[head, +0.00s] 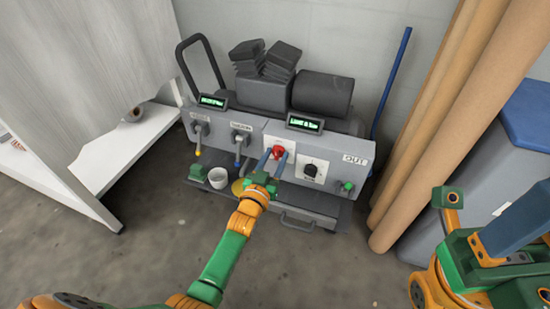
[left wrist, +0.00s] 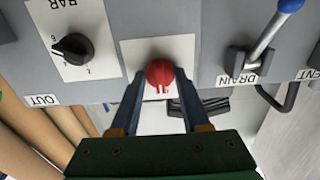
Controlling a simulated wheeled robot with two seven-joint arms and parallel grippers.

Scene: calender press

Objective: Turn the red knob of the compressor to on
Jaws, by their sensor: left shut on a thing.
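The compressor (head: 225,140) is a grey panelled machine standing against the wall. Its red knob (head: 279,151) sits on a white plate in the middle of the front panel. My left gripper (head: 275,157) reaches it from the front, one finger on each side. In the left wrist view the fingers are shut on the round red knob (left wrist: 160,73); a pale mark on it points down in the picture. The plate's lettering is not readable. Part of my right arm shows at the right edge in the head view, away from the compressor; its fingertips cannot be made out.
A black dial (head: 310,170) is right of the knob, and a drain lever (head: 239,148) with a blue tip is left. A green-handled outlet (head: 347,187) is farther right. Brown rolls (head: 425,130) stand on the right.

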